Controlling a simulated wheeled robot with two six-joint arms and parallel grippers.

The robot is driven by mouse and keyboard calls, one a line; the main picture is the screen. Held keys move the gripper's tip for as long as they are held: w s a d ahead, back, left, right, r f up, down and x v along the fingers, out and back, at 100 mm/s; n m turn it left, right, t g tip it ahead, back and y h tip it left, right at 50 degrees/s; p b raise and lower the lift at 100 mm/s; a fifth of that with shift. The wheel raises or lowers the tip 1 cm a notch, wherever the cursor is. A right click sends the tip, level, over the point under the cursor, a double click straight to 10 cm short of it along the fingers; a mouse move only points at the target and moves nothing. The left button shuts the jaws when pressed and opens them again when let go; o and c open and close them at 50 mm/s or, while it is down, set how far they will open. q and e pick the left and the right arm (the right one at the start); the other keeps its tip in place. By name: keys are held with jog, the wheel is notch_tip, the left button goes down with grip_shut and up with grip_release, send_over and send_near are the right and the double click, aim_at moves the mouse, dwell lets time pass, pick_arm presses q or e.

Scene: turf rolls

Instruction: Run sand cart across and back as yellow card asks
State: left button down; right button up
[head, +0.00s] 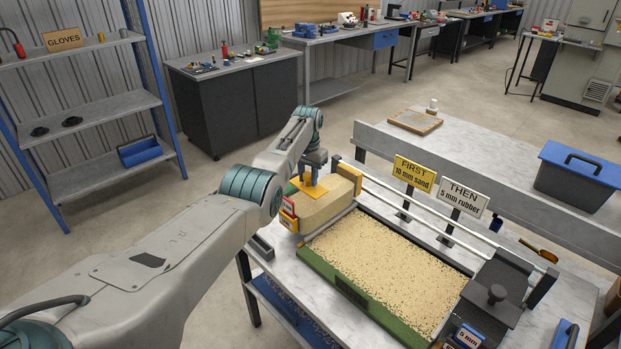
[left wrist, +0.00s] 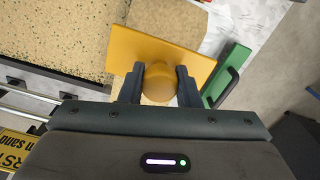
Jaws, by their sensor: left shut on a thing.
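The sand cart (head: 325,207), a yellow-trimmed box full of tan sand, stands at the left end of the turf bed in the head view. My left gripper (head: 312,181) is over it, shut on the round yellow knob (left wrist: 158,78) of its yellow plate (left wrist: 122,62). The yellow card (head: 414,174) reads "FIRST 10 mm sand"; the white card (head: 464,199) beside it reads "THEN 5 mm rubber". The turf bed (head: 388,262) has a pale speckled surface and a green edge. The dark rubber cart (head: 497,296), with a knob and a "5 mm" label, stands at the right end. My right gripper is not in view.
The bed's surface between the two carts looks clear. A grey bench (head: 480,165) behind holds a blue-lidded bin (head: 577,178). Shelves (head: 85,113) stand at the left.

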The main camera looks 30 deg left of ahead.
pick_arm(q)
jog(key=shift+w+a+r, duration=0.1)
jog(key=shift+a+r, duration=0.05)
jog(key=shift+r, duration=0.05)
jog(key=c, duration=1.2)
grip_release()
jog(key=shift+o, duration=0.7)
jog(key=shift+w+a+f, duration=0.1)
jog(key=shift+a+f, duration=0.05)
jog(key=shift+f, duration=0.1)
jog(key=shift+r, duration=0.4)
notch_tip(320, 180, up, 10)
jog(key=shift+f+b, duration=0.25)
jog(key=shift+b, duration=1)
jog(key=shift+r, duration=0.25)
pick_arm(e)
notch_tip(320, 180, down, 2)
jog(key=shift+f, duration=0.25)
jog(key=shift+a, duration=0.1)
